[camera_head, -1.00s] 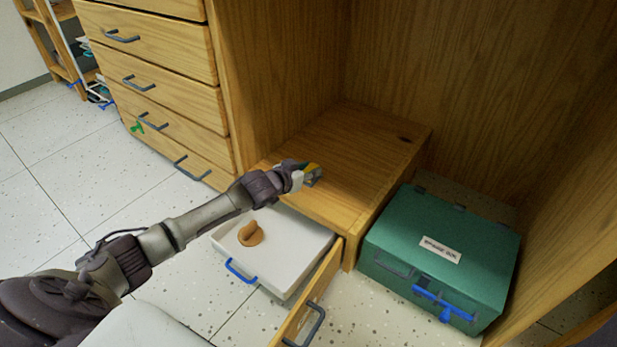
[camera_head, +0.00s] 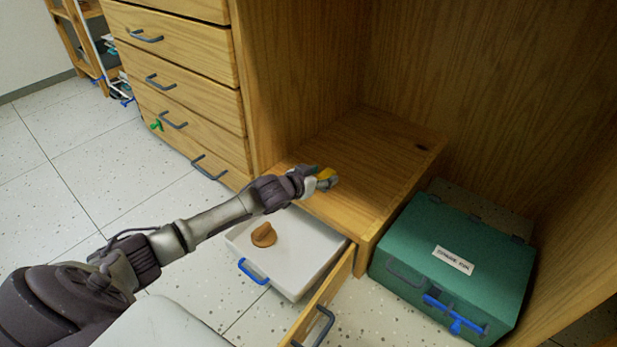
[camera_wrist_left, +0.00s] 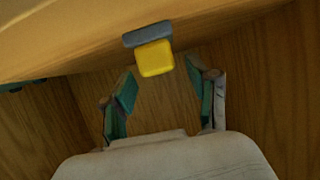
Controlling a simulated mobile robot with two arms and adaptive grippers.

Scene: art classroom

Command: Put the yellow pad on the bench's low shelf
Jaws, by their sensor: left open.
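The yellow pad (camera_head: 326,173) is at the front left edge of the low wooden shelf (camera_head: 375,150) in the head view. In the left wrist view the yellow pad (camera_wrist_left: 155,60) shows a grey block against its far side and appears to rest against the wooden surface (camera_wrist_left: 60,45). My left gripper (camera_head: 318,182) is beside the pad at the shelf's front edge. In the left wrist view its two teal-lined fingers (camera_wrist_left: 161,75) stand apart with nothing clamped between them, and the pad lies just beyond their tips. My right gripper is out of view.
Below the shelf, a white tray (camera_head: 300,265) with a blue handle holds a brown object (camera_head: 264,235). A green labelled case (camera_head: 450,262) sits at right. Wooden drawers (camera_head: 180,75) stand at left.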

